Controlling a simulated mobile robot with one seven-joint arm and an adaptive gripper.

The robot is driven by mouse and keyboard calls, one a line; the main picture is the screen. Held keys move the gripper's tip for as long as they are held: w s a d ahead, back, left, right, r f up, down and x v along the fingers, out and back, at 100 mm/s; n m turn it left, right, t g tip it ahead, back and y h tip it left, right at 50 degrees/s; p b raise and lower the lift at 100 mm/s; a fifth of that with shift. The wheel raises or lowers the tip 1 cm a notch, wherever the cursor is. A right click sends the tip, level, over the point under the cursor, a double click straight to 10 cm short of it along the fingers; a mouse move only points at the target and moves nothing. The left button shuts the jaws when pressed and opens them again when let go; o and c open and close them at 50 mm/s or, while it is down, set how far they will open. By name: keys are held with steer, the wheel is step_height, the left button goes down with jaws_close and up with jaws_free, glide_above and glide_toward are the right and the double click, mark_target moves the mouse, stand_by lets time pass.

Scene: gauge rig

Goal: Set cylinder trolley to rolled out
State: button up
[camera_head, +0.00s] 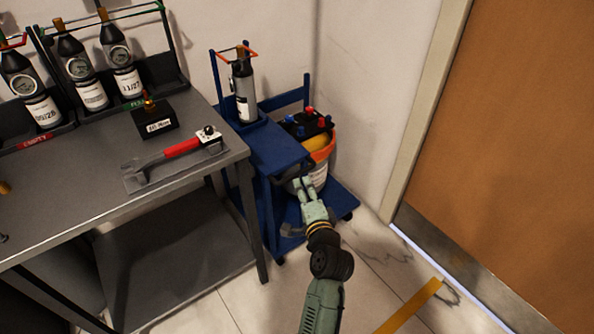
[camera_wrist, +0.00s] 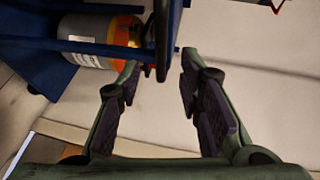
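The blue cylinder trolley (camera_head: 277,147) stands against the wall at the right end of the bench, partly behind it. A grey gas cylinder (camera_head: 244,92) stands upright on its upper part. My gripper (camera_head: 303,184) is at the trolley's near right side, in front of the lower shelf. In the wrist view the gripper (camera_wrist: 160,66) is open, with its two fingers apart. A dark handle-like bar (camera_wrist: 162,40) of the trolley appears between or just beyond the fingertips; I cannot tell whether it touches. Blue trolley frame (camera_wrist: 45,62) fills the upper left there.
A container with an orange rim (camera_head: 318,176) sits on the trolley's lower shelf. The grey bench (camera_head: 85,195) carries several bottles, a black box (camera_head: 155,120) and a red-handled tool (camera_head: 182,147). A brown door (camera_head: 520,130) is at the right. Floor before the trolley is clear.

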mark_target(298, 176)
steer(key=p+x, duration=0.1)
steer(key=x, duration=0.7)
steer(key=shift+w, duration=0.15)
jaws_close()
stand_by(0.6)
